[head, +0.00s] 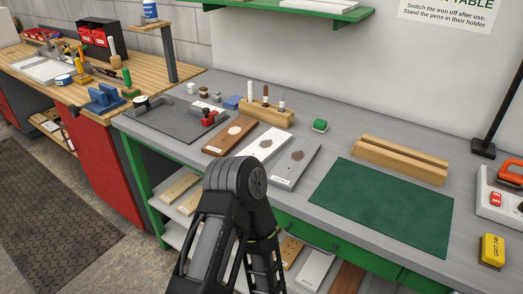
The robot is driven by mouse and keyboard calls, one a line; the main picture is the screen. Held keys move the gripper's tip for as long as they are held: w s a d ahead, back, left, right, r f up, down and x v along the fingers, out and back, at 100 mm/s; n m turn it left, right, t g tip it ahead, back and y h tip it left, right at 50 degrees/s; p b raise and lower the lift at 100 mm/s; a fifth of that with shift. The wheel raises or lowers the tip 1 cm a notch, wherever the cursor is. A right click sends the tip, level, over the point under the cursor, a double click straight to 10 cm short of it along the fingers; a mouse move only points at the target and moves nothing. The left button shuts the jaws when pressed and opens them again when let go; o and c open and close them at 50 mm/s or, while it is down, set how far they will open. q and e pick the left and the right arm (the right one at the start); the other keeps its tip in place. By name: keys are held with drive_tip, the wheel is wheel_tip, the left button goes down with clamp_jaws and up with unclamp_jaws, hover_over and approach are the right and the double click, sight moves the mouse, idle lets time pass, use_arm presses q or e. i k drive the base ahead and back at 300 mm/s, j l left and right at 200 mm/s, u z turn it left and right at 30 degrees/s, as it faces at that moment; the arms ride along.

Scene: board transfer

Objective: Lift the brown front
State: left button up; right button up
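The brown front (219,144) is a flat brown board with a pale round patch. It lies on the grey bench (330,140), leftmost of three boards in a row. Neither gripper's fingers show, and nothing is seen touching the brown front.
A wooden block with pens (266,114) stands behind the boards. A dark mat with a red-handled clamp (208,119) lies to the left. A green mat (385,205) and a slotted wooden rack (400,160) are to the right. The green mat is clear.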

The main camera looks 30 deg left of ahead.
sight(224, 142)
drive_tip(key=u, duration=1.5)
